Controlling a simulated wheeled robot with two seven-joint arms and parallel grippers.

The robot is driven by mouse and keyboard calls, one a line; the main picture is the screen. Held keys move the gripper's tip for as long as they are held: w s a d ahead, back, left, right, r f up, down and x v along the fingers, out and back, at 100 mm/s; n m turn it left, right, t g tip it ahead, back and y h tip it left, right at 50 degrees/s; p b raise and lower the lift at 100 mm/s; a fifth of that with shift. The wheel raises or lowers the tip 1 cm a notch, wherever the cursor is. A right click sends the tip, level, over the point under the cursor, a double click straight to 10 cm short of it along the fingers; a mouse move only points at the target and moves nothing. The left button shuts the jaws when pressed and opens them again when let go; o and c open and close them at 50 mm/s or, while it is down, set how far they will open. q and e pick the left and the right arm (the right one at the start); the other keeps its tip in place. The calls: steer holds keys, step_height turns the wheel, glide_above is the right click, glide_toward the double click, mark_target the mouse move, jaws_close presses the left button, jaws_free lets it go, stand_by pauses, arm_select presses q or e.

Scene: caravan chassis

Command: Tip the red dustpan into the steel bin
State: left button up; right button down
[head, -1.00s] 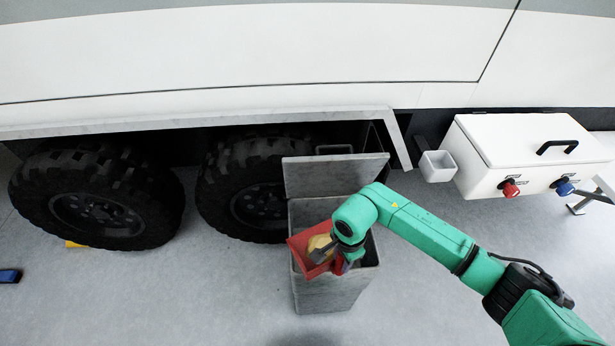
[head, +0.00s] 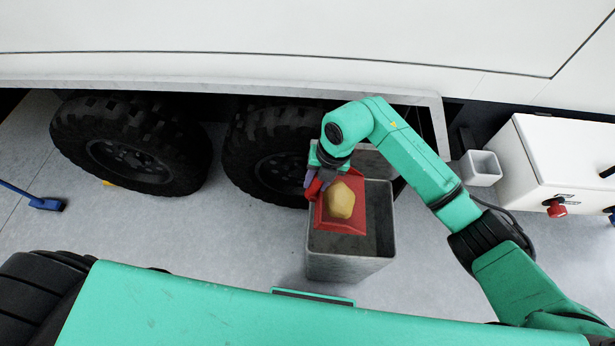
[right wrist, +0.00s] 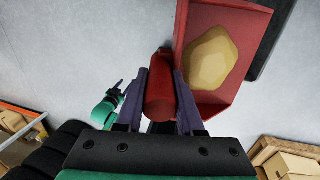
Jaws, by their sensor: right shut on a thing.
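The red dustpan (head: 327,243) is over the left part of the steel bin's opening, with a yellowish-tan lump (head: 341,200) lying in it. The steel bin (head: 345,267) stands on the floor, its lid (head: 372,160) raised at the back. My right gripper (head: 314,187) is shut on the dustpan's red handle (right wrist: 160,85); the right wrist view also shows the pan (right wrist: 226,15) and the lump (right wrist: 213,58). A small green arm end with a dark tip, likely my left gripper (right wrist: 119,88), shows in the right wrist view; its jaws are too small to read.
Two black wheels (head: 130,145) sit under the white caravan body, behind and left of the bin. A white box (head: 565,165) with a red knob is on the right. A blue brush (head: 47,204) lies on the floor at left. Cardboard boxes (right wrist: 285,163) show in the right wrist view.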

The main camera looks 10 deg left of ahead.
steer(key=d+r+y+b, duration=0.1)
steer(key=d+y+b, duration=0.5)
steer(key=d+b, duration=0.1)
steer(key=w+d+r+y+b, duration=0.1)
steer(key=d+r+y+b, duration=0.1)
steer(key=d+y+b, duration=0.4)
steer(key=d+b, duration=0.1)
steer(key=d, duration=0.2)
steer(key=shift+r+g, duration=0.25)
steer(key=shift+g, duration=0.15)
